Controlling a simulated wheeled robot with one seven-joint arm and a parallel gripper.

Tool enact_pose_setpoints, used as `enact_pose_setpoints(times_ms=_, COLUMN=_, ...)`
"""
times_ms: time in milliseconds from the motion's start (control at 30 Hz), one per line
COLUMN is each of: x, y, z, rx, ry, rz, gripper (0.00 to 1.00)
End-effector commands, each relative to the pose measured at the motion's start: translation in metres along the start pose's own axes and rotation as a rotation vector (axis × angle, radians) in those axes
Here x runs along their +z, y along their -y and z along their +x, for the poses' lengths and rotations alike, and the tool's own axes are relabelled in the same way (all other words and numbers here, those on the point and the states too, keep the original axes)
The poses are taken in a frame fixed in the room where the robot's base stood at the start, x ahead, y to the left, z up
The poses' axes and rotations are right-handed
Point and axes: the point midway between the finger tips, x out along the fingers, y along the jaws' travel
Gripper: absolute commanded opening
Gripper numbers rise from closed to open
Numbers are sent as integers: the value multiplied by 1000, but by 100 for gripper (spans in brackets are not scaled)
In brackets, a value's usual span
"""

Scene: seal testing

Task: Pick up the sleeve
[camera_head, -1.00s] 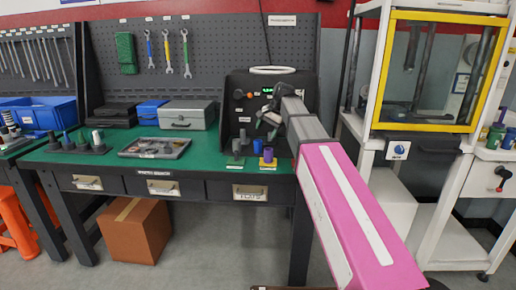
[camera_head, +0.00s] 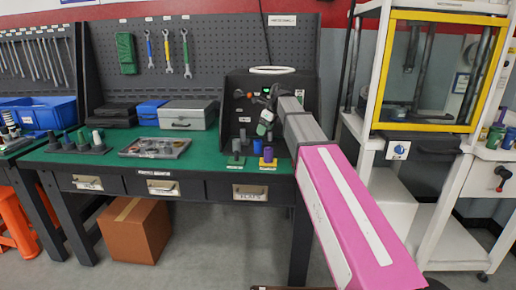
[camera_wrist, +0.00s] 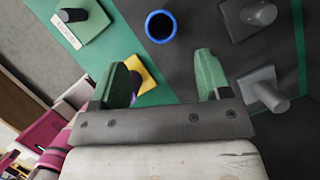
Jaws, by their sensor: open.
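A blue hollow cylinder, which looks like the sleeve (camera_wrist: 152,33), stands open end up on a dark surface in the wrist view, beyond my fingertips. It also shows as a small blue shape (camera_head: 257,146) on the bench in the head view. My gripper (camera_wrist: 163,72) is open, with its two green fingers apart and nothing between them. The sleeve lies ahead of the gap between the fingers, not touching them. In the head view my gripper (camera_head: 265,121) hangs above the sleeve, in front of the black test panel.
A yellow base (camera_wrist: 148,78) with a purple part is partly hidden by my left finger; it also shows on the bench (camera_head: 268,162). A green base (camera_wrist: 88,22) with a dark post stands left. Grey posts (camera_wrist: 262,12) stand right. A grey case (camera_head: 188,114) sits further left.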

Motion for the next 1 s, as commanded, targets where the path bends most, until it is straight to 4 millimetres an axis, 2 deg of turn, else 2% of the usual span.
enact_pose_setpoints(times_ms=300, x=1, y=0, z=41, rx=1, ry=-1, rz=-2, gripper=71)
enact_pose_setpoints(times_ms=567, x=2, y=1, z=60, rx=1, ry=0, rz=-2, gripper=71)
enact_pose_setpoints(times_ms=833, x=5, y=3, z=95, rx=1, ry=-1, rz=-3, gripper=71)
enact_pose_setpoints(times_ms=1000, x=5, y=3, z=105, rx=0, ry=0, rz=-3, gripper=71)
